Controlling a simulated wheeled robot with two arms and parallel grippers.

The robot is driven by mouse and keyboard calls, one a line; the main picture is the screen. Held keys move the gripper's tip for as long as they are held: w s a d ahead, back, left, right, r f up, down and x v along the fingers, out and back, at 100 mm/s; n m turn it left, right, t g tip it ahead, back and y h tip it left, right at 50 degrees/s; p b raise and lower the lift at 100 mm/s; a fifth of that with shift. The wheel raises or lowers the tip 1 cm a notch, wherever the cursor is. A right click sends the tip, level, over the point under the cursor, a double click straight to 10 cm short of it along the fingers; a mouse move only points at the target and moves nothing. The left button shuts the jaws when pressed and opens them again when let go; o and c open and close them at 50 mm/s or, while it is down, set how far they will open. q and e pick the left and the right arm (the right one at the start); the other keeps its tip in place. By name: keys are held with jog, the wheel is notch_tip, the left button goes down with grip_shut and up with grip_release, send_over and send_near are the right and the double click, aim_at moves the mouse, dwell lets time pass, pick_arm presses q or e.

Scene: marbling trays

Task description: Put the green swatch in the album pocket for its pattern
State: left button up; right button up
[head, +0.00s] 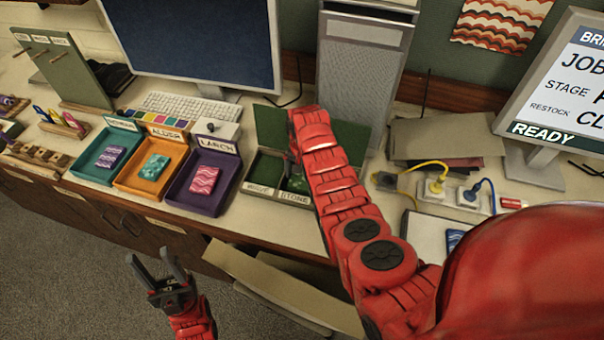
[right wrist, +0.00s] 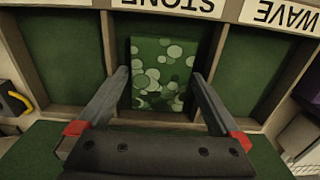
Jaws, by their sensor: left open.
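The green swatch (right wrist: 165,72), with a pattern of pale rounded spots, shows in the right wrist view in the album's middle pocket, by the STONE label (right wrist: 168,5). Whether the swatch rests on the pocket floor is hard to tell. The green album (head: 262,168) lies open on the desk in the head view, partly hidden by my right arm. Its WAVE label (right wrist: 287,14) marks the neighbouring pocket, which looks empty. My left gripper (head: 152,257) is open and empty before the desk.
Left of the album stand a purple LARCH tray (head: 222,199), an orange ALDER tray (head: 141,186) and a teal tray (head: 88,173), each holding a swatch. A monitor (head: 195,40) and keyboard (head: 180,106) are behind. Cables and plugs (head: 436,190) lie to the right.

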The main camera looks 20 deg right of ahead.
aim_at(302, 176)
jog(key=shift+r, duration=0.15)
jog(key=shift+r, duration=0.1)
jog(key=shift+w+r, duration=0.1)
jog(key=shift+r, duration=0.6)
notch_tip(302, 176, up, 4)
jog(key=shift+r+b, duration=0.15)
jog(key=shift+b, duration=1.05)
notch_tip(302, 176, up, 6)
jog(key=p, duration=0.3)
jog(key=shift+r, duration=0.1)
